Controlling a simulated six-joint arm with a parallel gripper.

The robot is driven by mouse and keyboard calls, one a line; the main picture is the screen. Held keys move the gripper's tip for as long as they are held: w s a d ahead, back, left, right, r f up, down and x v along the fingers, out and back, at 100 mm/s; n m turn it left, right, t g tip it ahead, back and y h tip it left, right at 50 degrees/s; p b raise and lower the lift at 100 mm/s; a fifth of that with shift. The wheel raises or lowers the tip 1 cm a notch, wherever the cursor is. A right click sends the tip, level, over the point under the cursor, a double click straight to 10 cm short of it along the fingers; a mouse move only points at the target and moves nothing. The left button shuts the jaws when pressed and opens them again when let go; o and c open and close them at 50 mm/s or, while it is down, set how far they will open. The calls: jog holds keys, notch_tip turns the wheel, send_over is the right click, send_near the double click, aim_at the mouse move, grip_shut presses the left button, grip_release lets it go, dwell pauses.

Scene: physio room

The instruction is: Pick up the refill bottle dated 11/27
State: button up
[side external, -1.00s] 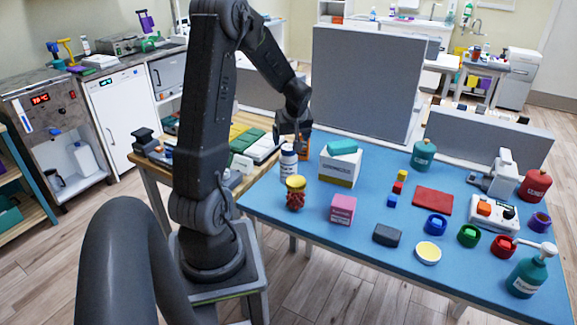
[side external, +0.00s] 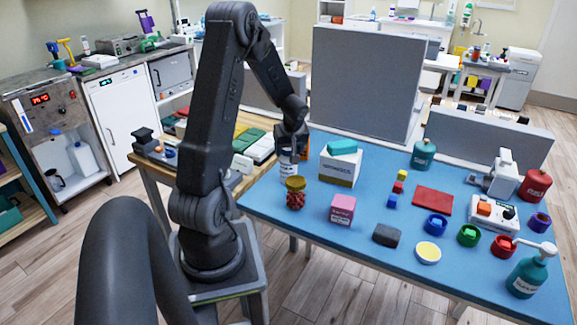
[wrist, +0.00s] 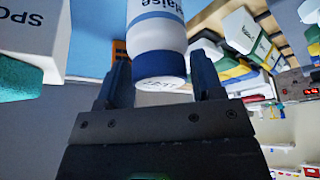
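A white bottle with a dark blue cap (wrist: 158,68) fills the upper middle of the wrist view, with small marks on its cap top that I cannot read surely. In the side view this bottle (side external: 287,164) stands at the blue table's left back edge, its upper part hidden by my gripper (side external: 292,145). In the wrist view my gripper (wrist: 160,85) is open, with one finger on each side of the cap. A gap shows at the right finger; I cannot tell whether the left finger touches.
An orange item (wrist: 119,50) is close behind the left finger. A yellow-lidded jar (side external: 296,194) stands in front of the bottle and a white box (side external: 340,168) with a teal block to its right. Several other bottles and small items cover the table (side external: 300,235).

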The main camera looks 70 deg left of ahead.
jog(key=c, duration=0.9)
jog(key=shift+c, duration=0.2)
